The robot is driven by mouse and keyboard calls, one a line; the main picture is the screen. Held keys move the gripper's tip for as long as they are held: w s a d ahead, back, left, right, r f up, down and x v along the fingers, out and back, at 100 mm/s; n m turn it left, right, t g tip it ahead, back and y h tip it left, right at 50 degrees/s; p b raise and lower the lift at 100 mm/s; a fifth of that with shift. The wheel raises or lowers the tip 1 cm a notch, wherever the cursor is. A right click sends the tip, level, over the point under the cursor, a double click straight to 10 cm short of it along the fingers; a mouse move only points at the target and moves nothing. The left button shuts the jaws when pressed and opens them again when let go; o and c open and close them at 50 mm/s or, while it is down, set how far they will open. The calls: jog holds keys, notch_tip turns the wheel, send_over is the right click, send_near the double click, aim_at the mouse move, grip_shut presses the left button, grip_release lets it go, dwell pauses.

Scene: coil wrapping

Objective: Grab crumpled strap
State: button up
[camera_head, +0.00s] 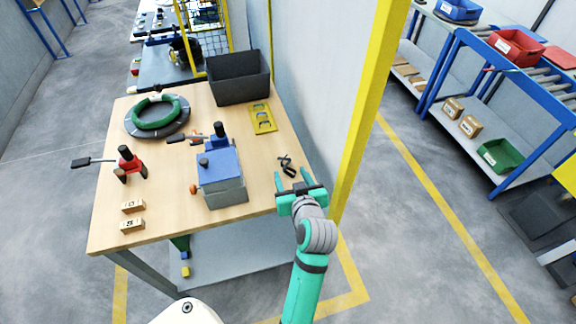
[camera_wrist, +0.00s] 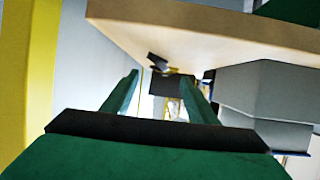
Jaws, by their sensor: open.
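The crumpled strap (camera_head: 287,165) is a small dark, twisted piece on the wooden table, near its right edge. My gripper (camera_head: 292,173) is open and empty at that edge, with its green fingers pointing towards the strap. In the head view the strap lies at and just beyond the fingertips, between their lines. In the wrist view the strap (camera_wrist: 158,62) shows near the table edge, just beyond the open fingertips (camera_wrist: 160,76). I cannot tell the exact height of the fingers against the strap.
The table (camera_head: 160,215) also bears a blue-topped grey box (camera_head: 222,180) left of the strap, a yellow plate (camera_head: 263,118), a dark open bin (camera_head: 240,85) and a green-wrapped coil (camera_head: 158,113). A yellow post (camera_head: 372,95) stands close to the right of my arm.

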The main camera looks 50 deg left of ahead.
aim_at(288, 168)
jog(key=shift+x, duration=3.95)
jog(key=shift+w+d, duration=0.1)
jog(key=shift+d, duration=0.05)
jog(key=shift+c, duration=0.3)
jog(key=c, duration=1)
jog(key=shift+c, duration=0.3)
